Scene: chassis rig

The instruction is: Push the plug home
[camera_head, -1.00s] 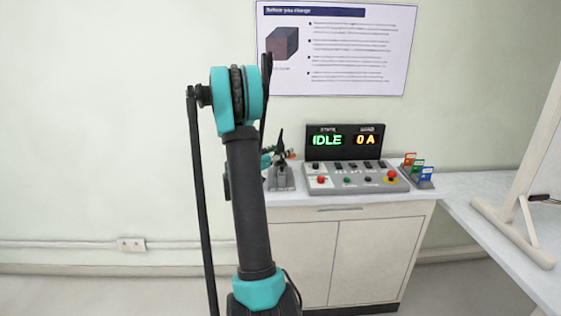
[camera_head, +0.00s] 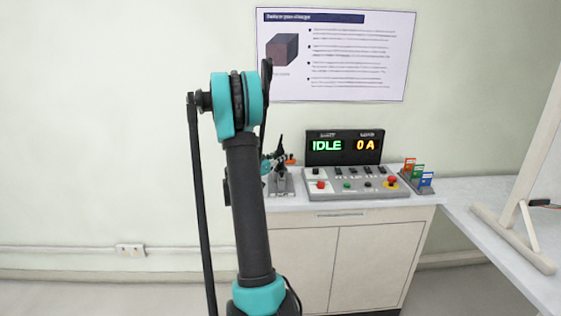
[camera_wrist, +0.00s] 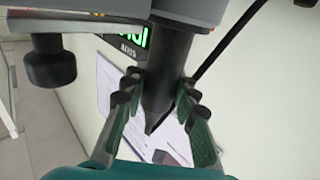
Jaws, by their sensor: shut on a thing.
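In the wrist view my gripper (camera_wrist: 161,88) has its teal fingers, with dark pads, on either side of a dark tapered piece (camera_wrist: 168,65) and is shut on it. This piece may be the plug; its upper end meets a grey body (camera_wrist: 190,10) at the top of the picture. No socket opening can be made out, so how deep it sits cannot be told. In the head view my gripper is mostly hidden behind my arm, by a small grey stand (camera_head: 281,184) with black parts on top.
A grey control panel (camera_head: 350,192) with buttons stands right of the stand. Its display (camera_head: 344,147) reads IDLE and 0 A. Coloured tags (camera_head: 417,174) stand further right. A black knob (camera_wrist: 50,65) hangs left in the wrist view. The right-hand table (camera_head: 485,205) has bare room.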

